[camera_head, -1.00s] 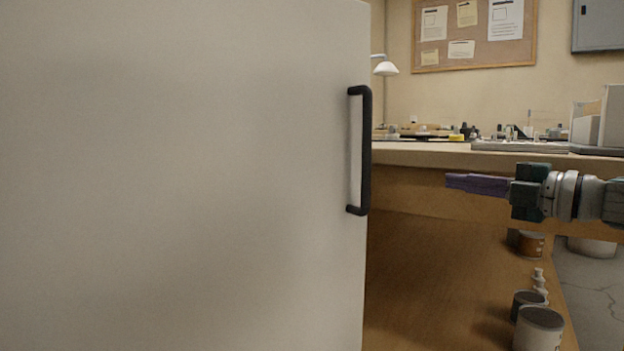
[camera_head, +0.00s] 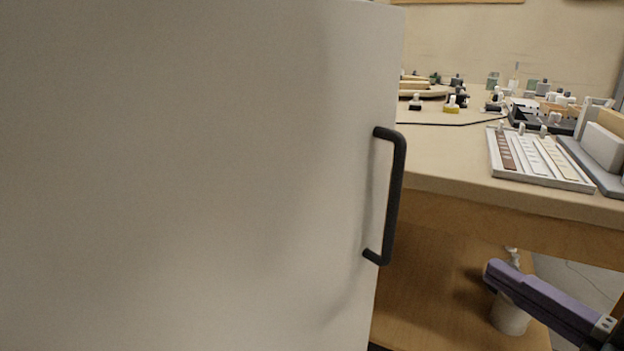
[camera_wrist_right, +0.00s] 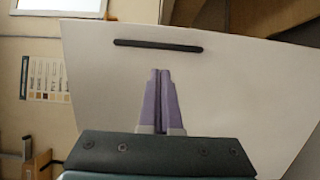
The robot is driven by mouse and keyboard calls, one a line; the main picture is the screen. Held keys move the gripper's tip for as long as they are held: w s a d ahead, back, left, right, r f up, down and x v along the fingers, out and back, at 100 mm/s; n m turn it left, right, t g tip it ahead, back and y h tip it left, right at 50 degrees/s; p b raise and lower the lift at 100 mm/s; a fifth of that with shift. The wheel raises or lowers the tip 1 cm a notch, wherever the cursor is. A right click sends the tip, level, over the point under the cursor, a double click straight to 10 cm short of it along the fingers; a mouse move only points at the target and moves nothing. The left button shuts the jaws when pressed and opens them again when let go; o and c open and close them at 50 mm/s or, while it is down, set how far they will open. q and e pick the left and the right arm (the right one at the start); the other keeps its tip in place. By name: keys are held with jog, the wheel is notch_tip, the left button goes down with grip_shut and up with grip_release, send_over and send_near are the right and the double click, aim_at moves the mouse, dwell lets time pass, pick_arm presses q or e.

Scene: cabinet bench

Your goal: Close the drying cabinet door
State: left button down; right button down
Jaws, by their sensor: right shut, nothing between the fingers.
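The cabinet door (camera_head: 190,180) is a large pale panel that fills the left and middle of the head view. It hides what is behind it. Its black bar handle (camera_head: 396,200) stands upright near the door's right edge. My right gripper (camera_head: 492,268) has purple fingers, shut and empty, at the lower right, to the right of the handle. In the right wrist view the shut fingers (camera_wrist_right: 160,72) point toward the door (camera_wrist_right: 225,90), and the handle (camera_wrist_right: 158,46) lies just beyond their tips. I cannot tell whether the fingers touch the door. My left gripper is not in view.
A wooden bench (camera_head: 450,160) is behind and right of the door, with small bottles and a white sample tray (camera_head: 540,160) on top. A pale container (camera_head: 510,316) stands on the lower shelf, partly behind my right fingers.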

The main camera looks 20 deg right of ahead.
aim_at(396, 212)
jog(key=w, duration=0.4)
jog(key=w+a+b, duration=0.1)
jog(key=w, duration=0.3)
jog(key=w+b, duration=0.1)
jog(key=w, duration=0.3)
jog(key=shift+w+a+f, duration=0.1)
jog(key=shift+w+a, duration=0.2)
jog(key=shift+a, duration=0.1)
jog(key=shift+w, duration=0.4)
